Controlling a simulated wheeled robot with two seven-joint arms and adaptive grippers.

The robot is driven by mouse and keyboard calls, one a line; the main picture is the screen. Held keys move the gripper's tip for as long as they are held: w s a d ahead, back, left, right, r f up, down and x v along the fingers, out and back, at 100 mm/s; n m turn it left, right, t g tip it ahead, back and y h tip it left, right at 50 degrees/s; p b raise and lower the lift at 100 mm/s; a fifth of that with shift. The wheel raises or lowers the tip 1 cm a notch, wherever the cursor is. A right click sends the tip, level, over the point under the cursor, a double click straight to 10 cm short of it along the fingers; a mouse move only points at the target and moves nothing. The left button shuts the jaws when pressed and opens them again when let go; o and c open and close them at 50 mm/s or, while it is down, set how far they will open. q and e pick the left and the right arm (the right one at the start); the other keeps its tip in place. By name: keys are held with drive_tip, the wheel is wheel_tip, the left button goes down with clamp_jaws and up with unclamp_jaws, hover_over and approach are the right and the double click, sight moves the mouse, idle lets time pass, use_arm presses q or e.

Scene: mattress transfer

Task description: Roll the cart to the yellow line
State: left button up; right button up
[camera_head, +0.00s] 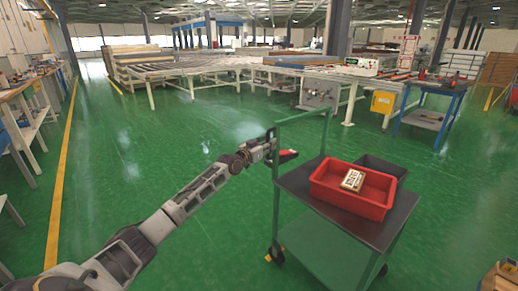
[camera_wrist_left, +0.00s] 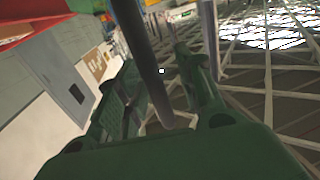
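The cart (camera_head: 330,232) has a green frame, a dark top and a lower green shelf, and stands right of centre in the head view. A red bin (camera_head: 335,196) with a small white box (camera_head: 352,181) in it sits on top. My left gripper (camera_head: 276,147) is at the cart's left handle post. In the left wrist view a dark bar (camera_wrist_left: 149,70) passes between its fingers (camera_wrist_left: 157,62), with gaps visible beside it, so it looks open around the bar. The yellow line (camera_head: 61,180) runs along the floor at the left. My right gripper is out of view.
A workbench (camera_head: 30,88) stands beyond the line at the left. A long roller table (camera_head: 190,70) is at the back. A blue-framed trolley (camera_head: 430,115) stands behind the cart at the right. The green floor (camera_head: 130,150) between cart and line is clear apart from my arm.

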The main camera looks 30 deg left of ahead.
use_arm(q)
drive_tip(key=shift+s, duration=0.15)
drive_tip(key=s+a, duration=0.2)
drive_tip(key=s, duration=0.9)
drive_tip(key=shift+s, duration=0.25)
idle(0.7)
idle(0.6)
